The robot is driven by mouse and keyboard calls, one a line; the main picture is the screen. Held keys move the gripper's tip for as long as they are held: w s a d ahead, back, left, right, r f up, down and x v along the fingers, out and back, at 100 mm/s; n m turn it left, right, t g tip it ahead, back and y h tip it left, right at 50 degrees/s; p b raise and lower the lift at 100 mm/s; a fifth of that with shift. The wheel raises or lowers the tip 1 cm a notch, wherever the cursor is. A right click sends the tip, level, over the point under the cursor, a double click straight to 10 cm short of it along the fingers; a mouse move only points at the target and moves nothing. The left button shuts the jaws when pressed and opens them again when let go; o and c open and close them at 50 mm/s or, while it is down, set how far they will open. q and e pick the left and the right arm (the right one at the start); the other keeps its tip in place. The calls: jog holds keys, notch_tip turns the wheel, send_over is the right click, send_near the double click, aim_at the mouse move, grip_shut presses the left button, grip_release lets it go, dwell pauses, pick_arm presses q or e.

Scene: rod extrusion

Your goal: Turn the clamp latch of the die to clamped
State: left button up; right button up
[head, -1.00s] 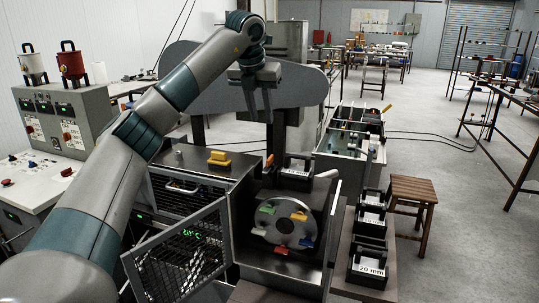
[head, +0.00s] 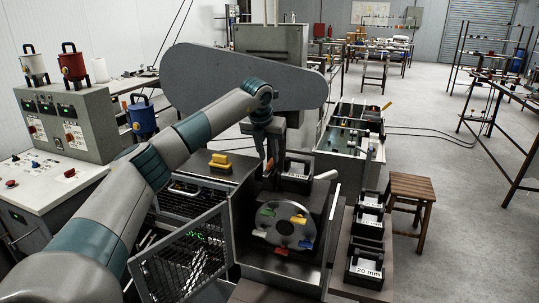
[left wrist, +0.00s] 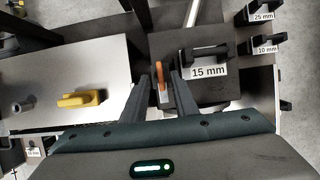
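The die with its "15 mm" label (head: 295,177) sits in the dark housing on top of the machine. It also shows in the left wrist view (left wrist: 208,72). The orange clamp latch (left wrist: 163,76) stands at the left side of the die; in the head view it is small and partly hidden by my fingers. My left gripper (head: 271,155) points down over the latch. In the left wrist view its fingers (left wrist: 163,92) are apart, with the latch showing between their tips. I cannot tell whether they touch it. My right gripper is not in view.
A yellow handle (head: 220,160) sits on the steel cabinet top left of the die. A disc with coloured tabs (head: 284,225) faces front below the die. A mesh door (head: 185,255) stands open at front left. Labelled dies (head: 366,262) stand in a rack at right.

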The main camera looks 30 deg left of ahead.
pick_arm(q)
jog(key=shift+x, duration=1.05)
jog(key=shift+c, duration=0.4)
grip_shut()
